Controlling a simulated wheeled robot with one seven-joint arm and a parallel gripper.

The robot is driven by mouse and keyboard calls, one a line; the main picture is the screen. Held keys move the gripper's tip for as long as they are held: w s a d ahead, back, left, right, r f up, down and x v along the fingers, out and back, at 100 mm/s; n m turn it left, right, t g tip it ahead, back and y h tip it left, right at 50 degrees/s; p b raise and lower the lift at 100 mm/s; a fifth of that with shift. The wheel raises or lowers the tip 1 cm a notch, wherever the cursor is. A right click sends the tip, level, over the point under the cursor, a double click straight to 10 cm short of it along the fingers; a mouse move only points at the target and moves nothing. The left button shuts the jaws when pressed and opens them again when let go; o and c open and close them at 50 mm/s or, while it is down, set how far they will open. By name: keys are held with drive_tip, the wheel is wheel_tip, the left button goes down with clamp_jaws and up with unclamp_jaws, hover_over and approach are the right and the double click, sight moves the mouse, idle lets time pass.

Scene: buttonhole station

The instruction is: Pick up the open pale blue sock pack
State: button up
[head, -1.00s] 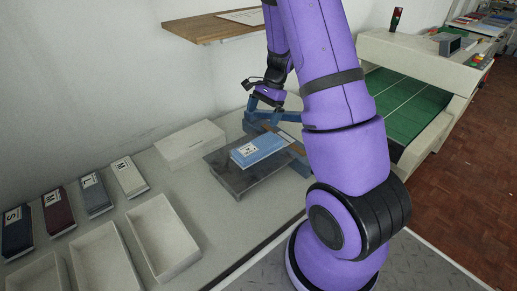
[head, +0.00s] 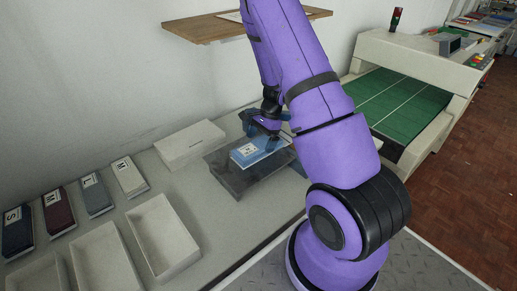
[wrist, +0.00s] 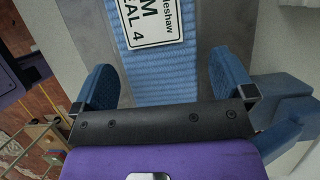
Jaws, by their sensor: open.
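The pale blue sock pack (head: 248,152) lies on a dark grey plate (head: 228,177) on the worktop, with a white label on it. In the wrist view the pack (wrist: 157,80) shows its ribbed knit and the label, which has an M on it. My gripper (head: 272,144) is over the right end of the pack in the head view and partly hides it. In the wrist view my gripper's blue fingers (wrist: 162,82) are apart, one on each side of the pack, with nothing held. I cannot tell whether they touch it.
A closed pale box (head: 190,145) stands left of the plate. Several empty pale trays (head: 163,238) line the worktop's front. Folded packs (head: 97,194) stand behind them. A wooden shelf (head: 205,29) hangs above. A green conveyor (head: 400,105) is at right.

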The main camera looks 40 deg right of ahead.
drive_tip(key=shift+x, duration=1.45)
drive_tip(key=shift+c, duration=0.2)
drive_tip(key=c, duration=0.7)
drive_tip(key=shift+c, duration=0.2)
drive_tip(key=shift+r, duration=0.15)
